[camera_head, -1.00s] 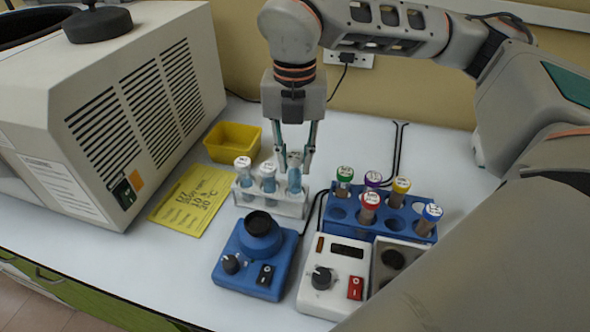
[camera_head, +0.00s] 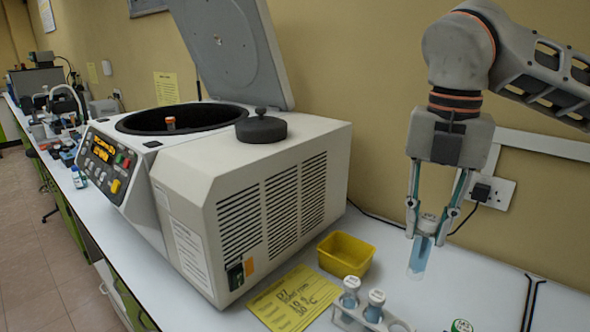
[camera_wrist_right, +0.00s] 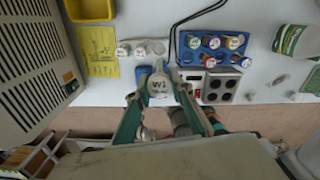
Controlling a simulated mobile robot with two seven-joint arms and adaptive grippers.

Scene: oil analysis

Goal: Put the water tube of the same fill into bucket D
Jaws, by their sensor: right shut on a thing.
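My right gripper (camera_head: 427,234) is shut on a water tube (camera_head: 418,260) with a white cap and pale blue liquid. It holds the tube nearly upright, clear above the bench. The tube's cap, marked something like W1, shows in the right wrist view (camera_wrist_right: 158,87). Two more white-capped tubes, (camera_head: 350,292) and (camera_head: 375,306), stand in the white rack (camera_head: 345,320). The centrifuge (camera_head: 205,170) is at left with its lid (camera_head: 232,45) raised. An orange-red-capped tube (camera_head: 170,124) stands up in its bowl. Bucket letters are hidden from here. My left gripper is out of view.
A black knob-topped cover (camera_head: 261,130) sits on the centrifuge top. A yellow bin (camera_head: 345,255) and a yellow note (camera_head: 292,297) lie beside it. A blue rack of colour-capped tubes (camera_wrist_right: 212,57) shows in the right wrist view.

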